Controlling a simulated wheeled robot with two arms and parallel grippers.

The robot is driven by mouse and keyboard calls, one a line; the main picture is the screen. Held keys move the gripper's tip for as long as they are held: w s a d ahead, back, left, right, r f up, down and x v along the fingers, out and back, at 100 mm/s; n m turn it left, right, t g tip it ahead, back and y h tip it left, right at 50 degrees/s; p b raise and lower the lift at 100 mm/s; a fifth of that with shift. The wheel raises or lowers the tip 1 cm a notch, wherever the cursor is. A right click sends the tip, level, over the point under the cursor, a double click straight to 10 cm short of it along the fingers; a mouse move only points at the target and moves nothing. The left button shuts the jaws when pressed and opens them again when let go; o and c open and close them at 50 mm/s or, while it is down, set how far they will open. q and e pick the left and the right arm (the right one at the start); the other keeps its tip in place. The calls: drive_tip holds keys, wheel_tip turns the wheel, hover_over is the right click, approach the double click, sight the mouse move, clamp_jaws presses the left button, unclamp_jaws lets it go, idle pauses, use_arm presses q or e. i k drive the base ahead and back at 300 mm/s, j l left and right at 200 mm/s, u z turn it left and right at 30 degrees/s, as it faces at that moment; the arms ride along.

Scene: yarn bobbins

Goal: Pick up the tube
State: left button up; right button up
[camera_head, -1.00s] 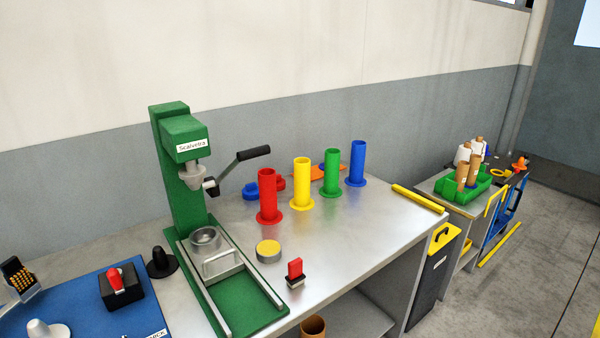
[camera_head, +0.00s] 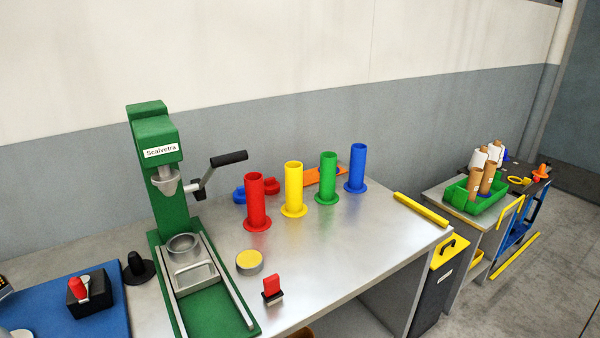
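Several flanged tubes stand upright in a row on the metal bench: a red tube (camera_head: 256,203), a yellow tube (camera_head: 293,190), a green tube (camera_head: 327,179) and a blue tube (camera_head: 356,168). Brown cardboard tubes (camera_head: 487,178) also stand in a green crate (camera_head: 458,197) on the side table at right. Which tube the task means cannot be told from the view. Neither of my grippers is in view.
A green lever press (camera_head: 165,170) stands left of the tubes. A round yellow-topped tin (camera_head: 249,262) and a red-handled stamp (camera_head: 272,288) sit near the bench front. A yellow bar (camera_head: 421,210) lies along the right edge. The bench (camera_head: 350,240) is clear right of the tin.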

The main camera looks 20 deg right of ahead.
sight(328, 159)
drive_tip(key=l+u, duration=0.15)
drive_tip(key=l, duration=0.5)
drive_tip(key=l+u, duration=0.15)
drive_tip(key=l, duration=0.55)
drive_tip(key=k+l+u, duration=0.15)
drive_tip(key=l, duration=0.5)
drive_tip(key=l+u, duration=0.15)
drive_tip(key=l, duration=0.55)
